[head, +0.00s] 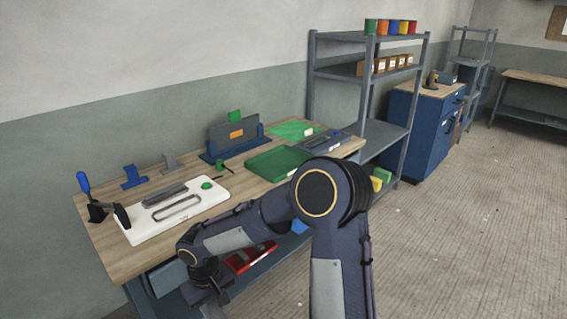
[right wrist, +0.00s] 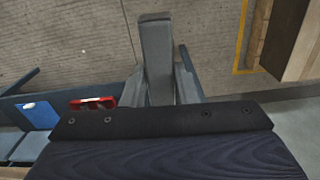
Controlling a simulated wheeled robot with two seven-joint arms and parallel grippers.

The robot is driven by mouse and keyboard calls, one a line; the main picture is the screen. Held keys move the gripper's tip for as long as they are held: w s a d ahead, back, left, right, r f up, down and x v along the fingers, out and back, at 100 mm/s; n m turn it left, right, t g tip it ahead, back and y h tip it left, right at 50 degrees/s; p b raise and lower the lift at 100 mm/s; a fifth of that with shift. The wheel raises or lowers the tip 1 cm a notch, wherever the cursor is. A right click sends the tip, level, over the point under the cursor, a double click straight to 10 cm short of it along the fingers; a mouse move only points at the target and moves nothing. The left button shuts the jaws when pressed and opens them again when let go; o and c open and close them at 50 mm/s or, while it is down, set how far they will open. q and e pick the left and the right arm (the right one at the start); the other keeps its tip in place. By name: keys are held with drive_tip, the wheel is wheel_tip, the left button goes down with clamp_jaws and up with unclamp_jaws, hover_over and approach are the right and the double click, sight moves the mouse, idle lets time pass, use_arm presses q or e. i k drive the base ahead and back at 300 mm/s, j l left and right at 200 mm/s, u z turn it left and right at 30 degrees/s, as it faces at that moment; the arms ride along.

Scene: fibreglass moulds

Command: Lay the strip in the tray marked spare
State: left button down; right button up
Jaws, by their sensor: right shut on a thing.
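My right gripper (head: 218,290) hangs in front of the bench, below the top. In the right wrist view its fingers (right wrist: 160,88) are closed on a long grey bar-like piece (right wrist: 157,50), which may be the strip. A green tray (head: 277,164) and a dark grey tray (head: 323,144) with a small pale label lie on the right half of the bench. A white board (head: 150,226) with a grey bar and a grey loop lies on the left half. No label is legible, so I cannot tell which is marked spare. My left gripper is out of view.
The wooden bench top (head: 108,255) also holds a blue-handled tool (head: 84,184), small blue and grey stands, and a dark blue rack (head: 233,142) with an upright plate. A red item (head: 250,257) sits on the lower shelf. Floor (head: 460,220) is open to the right.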

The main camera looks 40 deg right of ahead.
sight(273, 161)
drive_tip(key=l+u, duration=0.15)
drive_tip(key=l, duration=0.85)
drive_tip(key=l+u, duration=0.15)
drive_tip(key=l, duration=0.85)
drive_tip(key=l+u, duration=0.15)
drive_tip(key=l, duration=0.85)
drive_tip(key=k, duration=0.05)
